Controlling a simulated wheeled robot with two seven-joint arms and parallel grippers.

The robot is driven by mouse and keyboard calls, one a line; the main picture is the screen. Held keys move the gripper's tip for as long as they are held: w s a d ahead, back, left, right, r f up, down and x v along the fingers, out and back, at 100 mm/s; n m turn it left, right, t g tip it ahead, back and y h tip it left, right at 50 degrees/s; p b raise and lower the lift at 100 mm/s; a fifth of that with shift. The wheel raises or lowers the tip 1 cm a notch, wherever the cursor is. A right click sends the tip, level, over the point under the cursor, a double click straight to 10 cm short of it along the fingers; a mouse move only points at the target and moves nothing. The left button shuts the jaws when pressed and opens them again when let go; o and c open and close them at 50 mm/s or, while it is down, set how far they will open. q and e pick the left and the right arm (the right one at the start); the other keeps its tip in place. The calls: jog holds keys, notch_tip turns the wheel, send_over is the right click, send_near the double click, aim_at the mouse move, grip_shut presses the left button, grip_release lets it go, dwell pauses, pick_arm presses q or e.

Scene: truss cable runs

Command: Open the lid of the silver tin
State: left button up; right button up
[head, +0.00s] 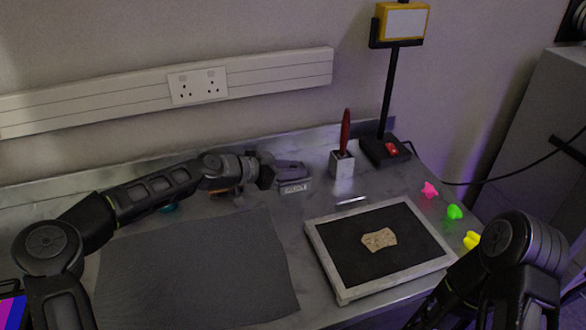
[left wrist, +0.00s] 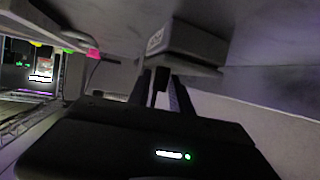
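The silver tin (head: 294,188) is a small box with a pale label, at the back of the bench near the middle of the head view. It also shows in the left wrist view (left wrist: 187,38), where a wider rim, seemingly its lid, runs along the edge facing my fingers. My left gripper (head: 283,168) is right at the tin, on its far side in the head view, and partly overlaps it. Its fingers (left wrist: 163,95) point at the rim in the left wrist view. I cannot tell whether they touch it or how far apart they are. My right arm shows at lower right, its gripper out of view.
A red-handled tool (head: 345,130) stands in a metal holder (head: 342,165) just right of the tin. A lamp post (head: 388,95) stands behind. A framed tray (head: 330,252) holds a tan piece (head: 379,239). A dark mat (head: 195,270) lies front left. Bright pieces (head: 454,212) lie right.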

pick_arm(q)
grip_shut()
dwell(1.0)
